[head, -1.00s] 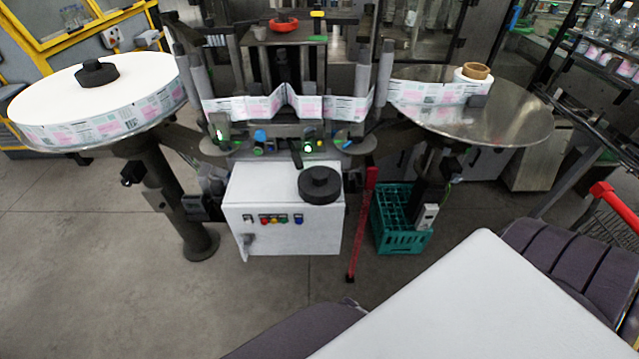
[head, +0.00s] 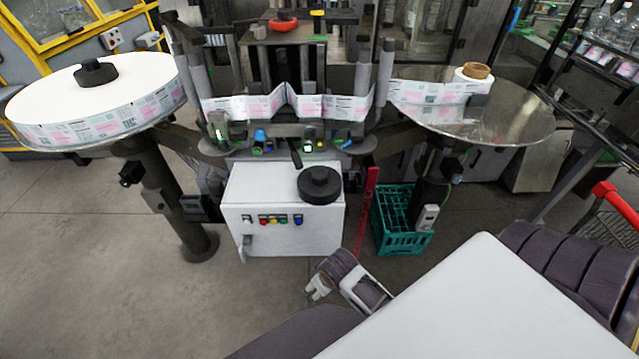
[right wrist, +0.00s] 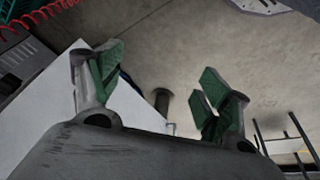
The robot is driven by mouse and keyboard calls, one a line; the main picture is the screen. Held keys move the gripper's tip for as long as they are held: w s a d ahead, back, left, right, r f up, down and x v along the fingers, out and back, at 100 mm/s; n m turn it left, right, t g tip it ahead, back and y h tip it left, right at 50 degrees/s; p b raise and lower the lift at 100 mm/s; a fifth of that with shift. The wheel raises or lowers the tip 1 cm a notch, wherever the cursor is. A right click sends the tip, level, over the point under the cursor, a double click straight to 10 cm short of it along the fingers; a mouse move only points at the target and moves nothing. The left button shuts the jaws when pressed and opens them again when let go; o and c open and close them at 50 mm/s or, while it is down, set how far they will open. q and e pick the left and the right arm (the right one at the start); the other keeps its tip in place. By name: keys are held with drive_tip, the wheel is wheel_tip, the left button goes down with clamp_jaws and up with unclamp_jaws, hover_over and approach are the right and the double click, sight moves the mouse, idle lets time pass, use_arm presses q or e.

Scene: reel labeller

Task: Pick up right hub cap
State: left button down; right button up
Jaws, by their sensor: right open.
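The right hub cap, a round black knobbed disc (head: 320,185), lies on top of the white cabinet (head: 285,225) in the head view, near its right front corner. A similar black hub cap (head: 96,72) sits on the centre of the label reel at the left. My right gripper (right wrist: 162,85) shows in the right wrist view with its green-padded fingers spread and nothing between them. The hub cap cannot be made out in that view. In the head view a grey and white part of one of my arms shows below the cabinet, clear of the hub cap.
A red post (head: 367,213) stands right of the cabinet, beside a teal crate (head: 400,240) on the floor. A round metal plate (head: 515,125) with a small roll (head: 473,85) is at the right. Labeller parts stand behind the cabinet. Open floor lies in front.

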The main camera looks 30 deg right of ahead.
drive_tip(key=w+a+r+n+t+y, duration=0.15)
drive_tip(key=w+r+n+t, duration=0.45)
drive_tip(key=r, duration=0.7)
drive_tip(key=w+a+r+n+t, duration=0.2)
drive_tip(key=w+a+r+t, duration=0.15)
drive_tip(key=w+r, duration=0.65)
drive_tip(key=w+a+r+n+t, duration=0.1)
drive_tip(key=w+r+n+t, duration=0.4)
drive_tip(key=r, duration=1)
drive_tip(key=a+r+n+t+y, duration=0.2)
drive_tip(key=a+r+n+y, duration=0.75)
drive_tip(key=r+n, duration=0.2)
drive_tip(key=s+a+f+n+g+y, duration=0.1)
drive_tip(key=s+a+n+g+y, duration=0.35)
drive_tip(key=n+g, duration=0.6)
drive_tip(key=s+a+f+n+g+y, duration=0.1)
drive_tip(key=s+a+n+g+y, duration=0.35)
drive_tip(key=n, duration=1.05)
drive_tip(key=w+d+f+n+g+h, duration=0.3)
drive_tip(key=d+f+n+g+h, duration=0.1)
drive_tip(key=d+f+n+h, duration=0.5)
drive_tip(key=w+d+n+h, duration=0.2)
drive_tip(key=d+h, duration=1)
drive_tip(key=d, duration=1.4)
drive_tip(key=shift+w+d+f, duration=0.15)
drive_tip(key=shift+w, duration=0.65)
